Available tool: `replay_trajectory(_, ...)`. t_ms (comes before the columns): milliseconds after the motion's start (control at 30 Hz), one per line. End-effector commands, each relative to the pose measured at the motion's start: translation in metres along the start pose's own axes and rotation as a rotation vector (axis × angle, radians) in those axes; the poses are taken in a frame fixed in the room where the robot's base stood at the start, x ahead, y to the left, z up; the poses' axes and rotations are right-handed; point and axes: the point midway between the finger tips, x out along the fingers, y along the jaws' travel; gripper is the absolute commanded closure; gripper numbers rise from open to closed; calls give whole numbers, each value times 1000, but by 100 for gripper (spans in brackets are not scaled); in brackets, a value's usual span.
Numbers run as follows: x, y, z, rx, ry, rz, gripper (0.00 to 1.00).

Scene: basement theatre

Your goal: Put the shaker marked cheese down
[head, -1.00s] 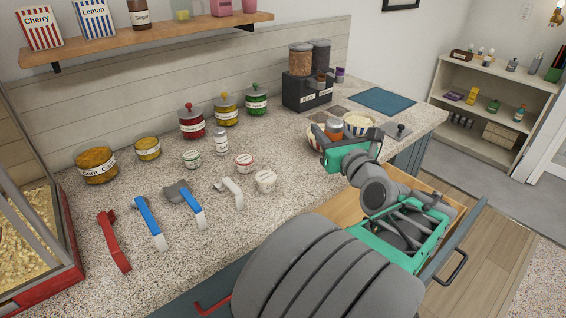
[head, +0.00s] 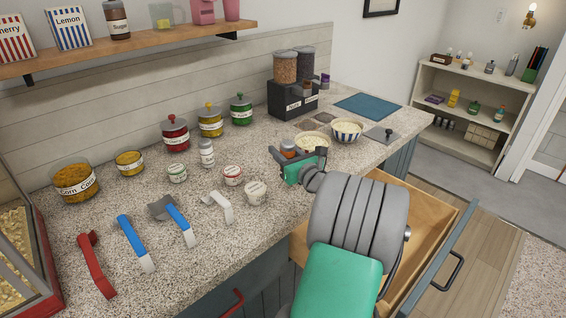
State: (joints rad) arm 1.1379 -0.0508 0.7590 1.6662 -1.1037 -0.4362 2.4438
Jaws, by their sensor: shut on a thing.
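My gripper (head: 297,157) is at the right part of the counter, in front of a bowl of popcorn (head: 312,138). It is shut on a small shaker with an orange-brown top (head: 288,146), taken to be the cheese shaker. Its label cannot be read, and its lower part is hidden by the green gripper body. I cannot tell whether its base touches the speckled counter (head: 265,155). Another shaker, with a white label (head: 206,154), stands upright on the counter to the left of my gripper.
A striped bowl (head: 347,131) stands right of the gripper. Small tubs (head: 256,193) and several scoops (head: 177,222) lie to the left, with lidded jars (head: 175,135) behind. A dispenser (head: 293,95) stands at the back. An open drawer (head: 425,215) juts out below the counter.

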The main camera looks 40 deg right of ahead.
Motion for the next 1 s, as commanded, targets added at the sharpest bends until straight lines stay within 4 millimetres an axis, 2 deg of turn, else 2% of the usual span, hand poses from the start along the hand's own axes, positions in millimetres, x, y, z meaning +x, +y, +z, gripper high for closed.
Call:
replay_trajectory(133, 12, -3, -15, 1, 0, 1, 100)
replay_trajectory(233, 10, -4, -36, 2, 1, -2, 100)
replay_trajectory(300, 10, -4, -42, 0, -1, -2, 100)
replay_trajectory(633, 10, -4, -46, -1, -1, -2, 100)
replay_trajectory(667, 10, -4, -45, -1, -1, -2, 60)
replay_trajectory(900, 10, -4, -45, -1, -1, -2, 40)
replay_trajectory(1000, 10, -4, -45, -1, -1, -2, 40)
